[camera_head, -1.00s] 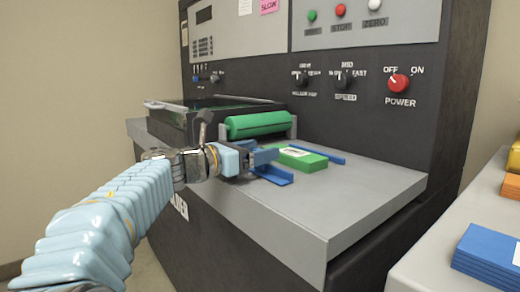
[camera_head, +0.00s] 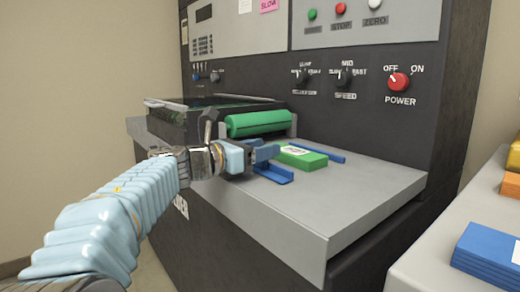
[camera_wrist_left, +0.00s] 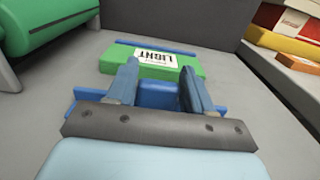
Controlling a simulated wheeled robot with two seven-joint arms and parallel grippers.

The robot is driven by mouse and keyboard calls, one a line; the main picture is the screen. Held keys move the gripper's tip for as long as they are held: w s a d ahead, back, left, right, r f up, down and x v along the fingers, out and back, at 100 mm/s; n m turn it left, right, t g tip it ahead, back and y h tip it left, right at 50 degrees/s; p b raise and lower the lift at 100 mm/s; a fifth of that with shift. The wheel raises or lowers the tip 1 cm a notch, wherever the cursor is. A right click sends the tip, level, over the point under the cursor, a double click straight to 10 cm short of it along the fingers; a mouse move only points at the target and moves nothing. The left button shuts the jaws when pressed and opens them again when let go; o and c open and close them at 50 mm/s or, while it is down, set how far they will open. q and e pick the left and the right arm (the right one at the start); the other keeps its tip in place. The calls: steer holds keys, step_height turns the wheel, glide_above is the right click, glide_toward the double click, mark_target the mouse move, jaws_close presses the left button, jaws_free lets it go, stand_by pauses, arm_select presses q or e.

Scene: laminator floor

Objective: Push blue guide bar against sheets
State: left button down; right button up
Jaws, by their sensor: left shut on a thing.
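The near blue guide bar (camera_head: 274,175) lies on the grey feed table in front of the green sheets (camera_head: 314,161). The sheets form a flat green stack with a white label reading LIGHT (camera_wrist_left: 168,58) in the left wrist view. My left gripper (camera_head: 266,153) is shut on the raised blue middle part of the guide bar (camera_wrist_left: 158,94), a finger on each side. My right gripper is not in view.
A second blue bar (camera_head: 325,152) lies along the far side of the sheets. A green roller (camera_head: 258,124) stands to the left. The grey table (camera_head: 350,195) is bare on the right. A side counter holds blue (camera_head: 490,250) and orange stacks.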

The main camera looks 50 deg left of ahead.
mark_target(291, 152)
arm_select(q)
steer(key=w, duration=0.9)
steer(key=shift+w+d, duration=0.2)
steer(key=shift+d, duration=0.2)
steer(key=shift+r, duration=0.1)
steer(key=c, duration=0.8)
jaws_free()
steer(key=shift+c, duration=0.2)
steer(key=o, duration=0.3)
steer(key=shift+w, duration=0.15)
steer(key=s, duration=0.9)
steer(key=s+a, duration=0.1)
steer(key=s, duration=0.3)
steer(key=shift+s+b, duration=0.35)
